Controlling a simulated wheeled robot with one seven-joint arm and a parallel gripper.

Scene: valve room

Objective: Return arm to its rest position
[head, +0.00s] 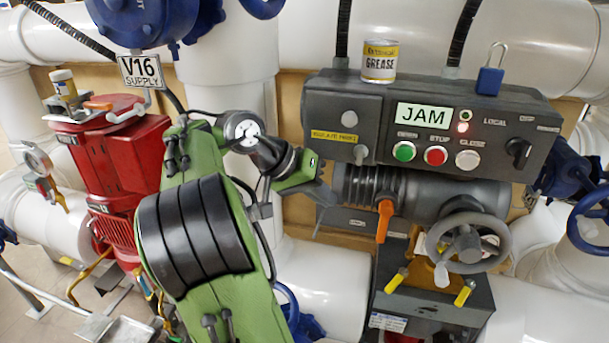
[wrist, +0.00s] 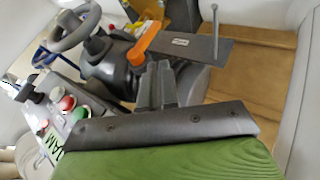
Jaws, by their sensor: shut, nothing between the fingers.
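My green arm (head: 205,240) reaches up from the bottom of the head view and bends right toward the actuator. My gripper (head: 325,196) is at its end, in front of the left end of the dark actuator body. In the wrist view my gripper (wrist: 156,84) shows as two dark fingers together, with nothing between them. The orange lever (wrist: 142,44) lies just beyond the fingertips there. In the head view the orange lever (head: 385,218) hangs down to the right of my gripper, apart from it.
The control box (head: 330,112) with its JAM display (head: 424,115) stands above and right of my gripper. A grey handwheel (head: 468,243) is further right. A red unit (head: 108,160) stands close left of my arm. White pipes (head: 315,285) run behind and below.

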